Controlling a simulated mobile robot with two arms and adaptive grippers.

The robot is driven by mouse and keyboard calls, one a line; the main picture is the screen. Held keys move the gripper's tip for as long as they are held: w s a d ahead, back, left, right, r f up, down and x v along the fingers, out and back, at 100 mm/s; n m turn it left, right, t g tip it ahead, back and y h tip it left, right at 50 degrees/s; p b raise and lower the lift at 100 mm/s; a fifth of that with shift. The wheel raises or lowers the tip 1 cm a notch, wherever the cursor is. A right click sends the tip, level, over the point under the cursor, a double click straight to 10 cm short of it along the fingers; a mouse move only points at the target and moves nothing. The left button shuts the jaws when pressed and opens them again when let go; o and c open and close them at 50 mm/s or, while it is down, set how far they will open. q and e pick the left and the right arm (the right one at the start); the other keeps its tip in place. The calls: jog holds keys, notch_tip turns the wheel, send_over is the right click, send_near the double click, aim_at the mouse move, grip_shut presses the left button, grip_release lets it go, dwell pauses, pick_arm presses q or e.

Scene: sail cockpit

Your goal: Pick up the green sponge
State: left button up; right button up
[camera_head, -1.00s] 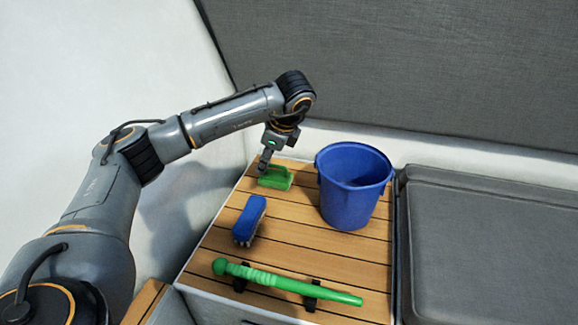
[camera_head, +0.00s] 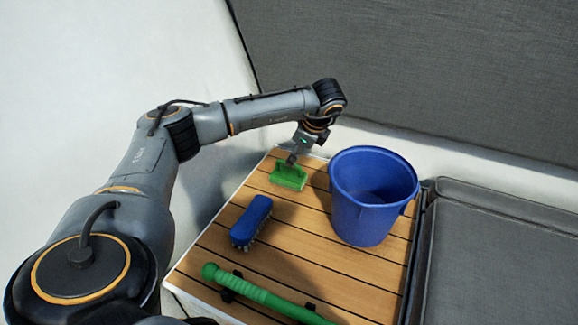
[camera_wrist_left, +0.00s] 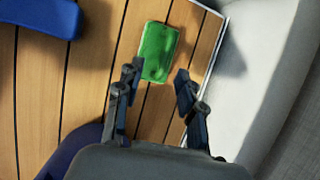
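The green sponge (camera_head: 288,178) lies on the slatted wooden top near its far left corner. It also shows in the left wrist view (camera_wrist_left: 159,52), flat on the slats. My left gripper (camera_head: 292,160) is just above the sponge in the head view, pointing down. In the left wrist view its two fingers (camera_wrist_left: 157,75) are spread apart. The sponge shows between and just beyond the fingertips, with nothing gripped. Whether a finger touches it I cannot tell. My right gripper is in neither view.
A blue bucket (camera_head: 372,200) stands right of the sponge. A blue brush (camera_head: 251,221) lies nearer, and a green rod-like handle (camera_head: 262,295) lies along the front. A pale wall edges the far side; a grey cushion (camera_head: 490,260) is at right. Bare slats surround the sponge.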

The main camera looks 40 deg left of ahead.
aim_at(292, 176)
pick_arm(q)
jog(key=x, duration=0.3)
jog(key=shift+w+a+b, duration=0.15)
jog(key=shift+w+b, duration=0.05)
jog(key=shift+b, duration=0.2)
jog(key=shift+x, duration=0.95)
jog(key=shift+w+a+f, duration=0.15)
grip_shut()
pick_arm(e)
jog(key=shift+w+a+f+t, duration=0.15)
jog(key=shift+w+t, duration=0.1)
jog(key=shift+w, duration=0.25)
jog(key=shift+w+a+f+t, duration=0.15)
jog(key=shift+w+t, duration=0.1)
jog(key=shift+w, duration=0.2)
